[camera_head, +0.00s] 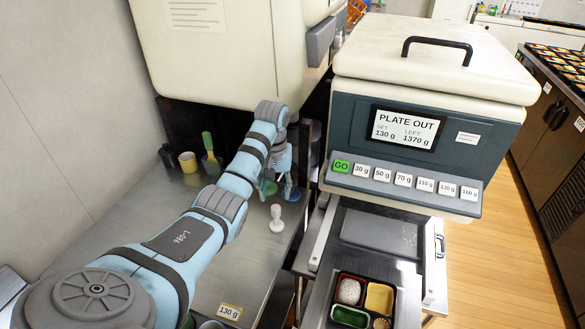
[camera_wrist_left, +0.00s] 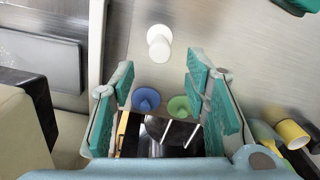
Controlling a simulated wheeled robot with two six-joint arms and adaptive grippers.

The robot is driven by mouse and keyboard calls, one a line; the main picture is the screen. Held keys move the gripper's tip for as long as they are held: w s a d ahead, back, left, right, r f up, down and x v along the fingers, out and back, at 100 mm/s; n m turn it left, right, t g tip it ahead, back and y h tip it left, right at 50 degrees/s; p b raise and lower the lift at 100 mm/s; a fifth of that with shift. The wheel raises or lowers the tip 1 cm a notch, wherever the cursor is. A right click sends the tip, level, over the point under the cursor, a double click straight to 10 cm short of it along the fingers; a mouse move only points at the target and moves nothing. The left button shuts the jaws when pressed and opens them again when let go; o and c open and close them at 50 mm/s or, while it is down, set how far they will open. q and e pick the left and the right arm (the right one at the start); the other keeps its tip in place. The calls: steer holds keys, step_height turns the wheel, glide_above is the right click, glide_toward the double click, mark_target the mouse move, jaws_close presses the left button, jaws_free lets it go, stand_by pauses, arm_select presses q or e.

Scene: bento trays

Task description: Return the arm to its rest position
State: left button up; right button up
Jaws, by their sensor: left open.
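My left arm reaches in from the left in the head view. Its gripper (camera_head: 283,170) hangs over the steel counter beside the dispensing machine, partly hidden by my own wrist. In the left wrist view the gripper (camera_wrist_left: 158,90) is open, its teal finger pads wide apart, and nothing is held between them. A white knobbed object (camera_head: 277,218) stands on the counter just in front of the gripper; it also shows beyond the fingertips in the wrist view (camera_wrist_left: 159,43). My right gripper does not show.
The machine (camera_head: 340,110) with its "PLATE OUT" screen stands to the right. A bento tray (camera_head: 336,293) with food sits below it. A blue object (camera_wrist_left: 146,99) and a green one (camera_wrist_left: 178,107) lie near the gripper. A yellow cup (camera_head: 188,162) stands at the counter's back left.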

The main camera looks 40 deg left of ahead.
mark_target(276, 207)
arm_select(q)
step_height(276, 207, down, 12)
steer(key=b, duration=0.3)
steer(key=shift+s+f, duration=0.1)
step_height(276, 207, up, 7)
steer(key=shift+f+p, duration=0.1)
steer(key=shift+p, duration=1.1)
steer(key=shift+r, duration=0.35)
steer(key=shift+f, duration=0.1)
